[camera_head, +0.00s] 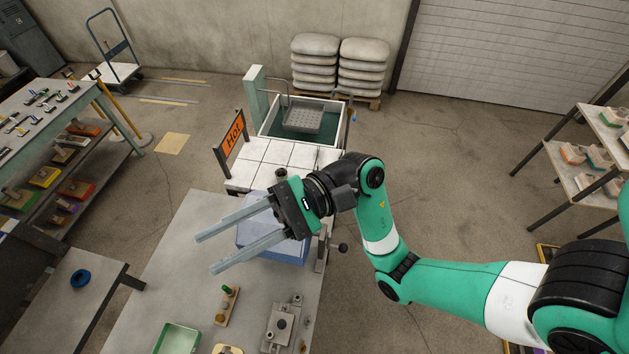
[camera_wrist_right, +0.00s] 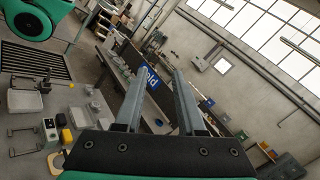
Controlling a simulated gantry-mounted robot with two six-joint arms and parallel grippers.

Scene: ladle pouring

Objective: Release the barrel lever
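My right gripper (camera_head: 205,254) reaches in from the right and points left above the table. Its two long grey fingers are spread and parallel with nothing between them. In the right wrist view, the gripper (camera_wrist_right: 159,75) also shows its fingers apart and empty. A pale blue box-like body (camera_head: 272,246) stands below and behind the gripper, partly hidden by it. A dark round knob (camera_head: 343,248) sticks out at its right side, apart from the fingers. I cannot tell whether this knob belongs to the barrel lever; no barrel is clearly seen. My left gripper is in neither view.
A grey table (camera_head: 180,270) holds a green tray (camera_head: 177,339), a small wooden rack (camera_head: 227,305) and a metal fixture (camera_head: 283,324). Behind are a white tiled surface (camera_head: 262,170) with an orange HOT sign (camera_head: 233,138) and a dark green tank (camera_head: 268,124). The table's left part is clear.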

